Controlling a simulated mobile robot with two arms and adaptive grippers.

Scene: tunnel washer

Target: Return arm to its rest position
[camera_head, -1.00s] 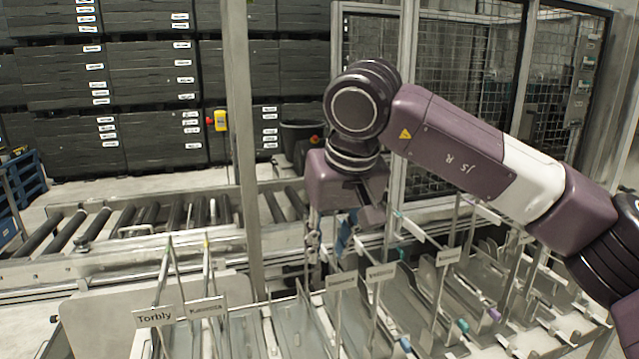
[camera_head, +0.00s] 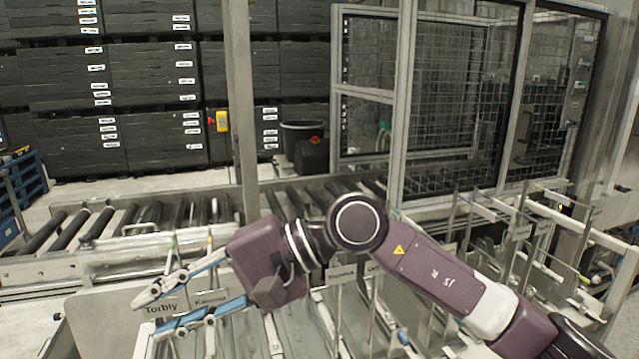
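My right arm, purple with a white band, comes in from the lower right and reaches across the labelled rack. Its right gripper (camera_head: 150,312) points left, with its two fingers spread wide and blue strips along them. My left gripper is not in view.
The metal rack (camera_head: 480,205) with upright rods and dividers fills the foreground and right. A roller conveyor (camera_head: 150,217) runs behind it. A metal post (camera_head: 241,120) stands near the arm. A mesh enclosure (camera_head: 450,95) and stacked dark crates (camera_head: 110,80) are further back.

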